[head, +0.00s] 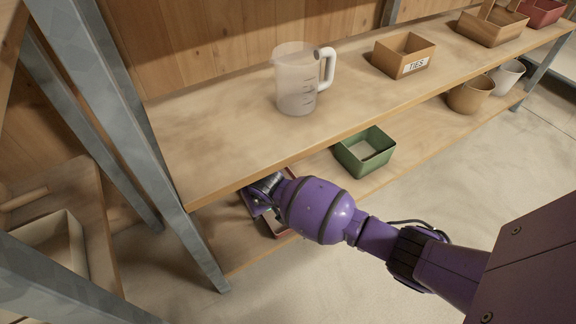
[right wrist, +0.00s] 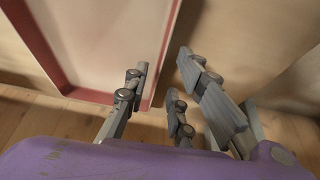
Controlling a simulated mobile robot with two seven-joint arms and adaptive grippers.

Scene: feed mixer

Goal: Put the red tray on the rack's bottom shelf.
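The red tray (head: 279,232) shows in part at the left end of the rack's bottom shelf (head: 240,256), under the upper board. My right arm and gripper hide much of it. In the right wrist view the tray (right wrist: 105,97) has a red rim and a pale inside. My right gripper (head: 262,190) is at the tray; in the right wrist view its fingers (right wrist: 160,70) are apart, on either side of one tray wall, with gaps showing. Whether the tray rests fully on the shelf is hidden. My left gripper is not in view.
A green bin (head: 364,152) stands right of the tray on the bottom shelf. A clear jug (head: 296,80) and a TIES box (head: 404,56) stand on the board above. A grey rack post (head: 150,150) is close left. Another red bin (head: 543,12) is far right.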

